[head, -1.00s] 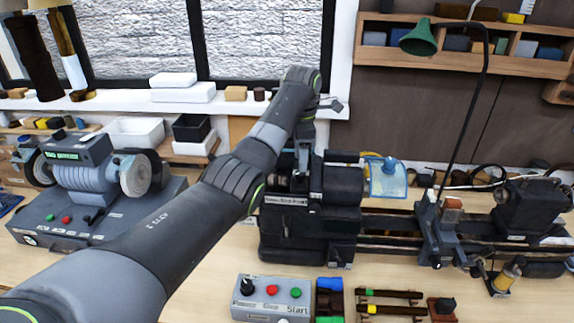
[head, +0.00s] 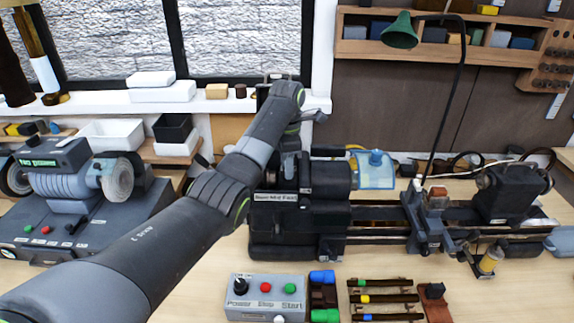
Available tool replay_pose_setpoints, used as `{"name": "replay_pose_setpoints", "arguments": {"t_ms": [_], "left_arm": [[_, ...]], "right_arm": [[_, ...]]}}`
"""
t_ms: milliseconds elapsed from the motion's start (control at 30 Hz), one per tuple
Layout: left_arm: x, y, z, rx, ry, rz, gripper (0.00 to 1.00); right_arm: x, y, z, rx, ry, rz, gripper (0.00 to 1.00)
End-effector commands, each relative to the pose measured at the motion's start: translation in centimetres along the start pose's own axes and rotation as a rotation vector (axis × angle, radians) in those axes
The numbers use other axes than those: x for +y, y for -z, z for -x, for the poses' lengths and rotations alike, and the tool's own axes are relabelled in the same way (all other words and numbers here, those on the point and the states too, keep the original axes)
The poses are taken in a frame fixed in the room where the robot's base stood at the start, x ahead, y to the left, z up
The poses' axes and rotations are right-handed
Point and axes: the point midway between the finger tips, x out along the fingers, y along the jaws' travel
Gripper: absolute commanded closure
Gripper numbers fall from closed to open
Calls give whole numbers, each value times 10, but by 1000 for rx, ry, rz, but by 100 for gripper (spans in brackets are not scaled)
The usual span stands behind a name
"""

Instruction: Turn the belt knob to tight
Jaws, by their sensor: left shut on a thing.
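The lathe headstock (head: 300,222), a dark block with a white label, stands in the middle of the bench. My left arm crosses from the lower left, and its wrist is over the back of the headstock. My left gripper (head: 290,164) points down at the headstock top, small and partly covered by my own arm. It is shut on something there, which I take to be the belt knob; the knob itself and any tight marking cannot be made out. My right gripper is not in view.
A grey control box (head: 265,297) with a knob and buttons lies in front of the lathe. The bench grinder (head: 70,185) is at the left. A green lamp (head: 401,32) hangs above the lathe bed. Small holders with coloured pieces lie at the front.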

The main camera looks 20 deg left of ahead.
Motion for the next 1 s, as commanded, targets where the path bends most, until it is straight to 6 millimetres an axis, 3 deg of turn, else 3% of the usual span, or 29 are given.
{"name": "replay_pose_setpoints", "arguments": {"t_ms": [467,1000], "left_arm": [[1,0,0,1,-1,-119,96],[2,-1,0,1,-1,-602,96]], "right_arm": [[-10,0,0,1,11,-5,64],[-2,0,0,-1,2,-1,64]]}}
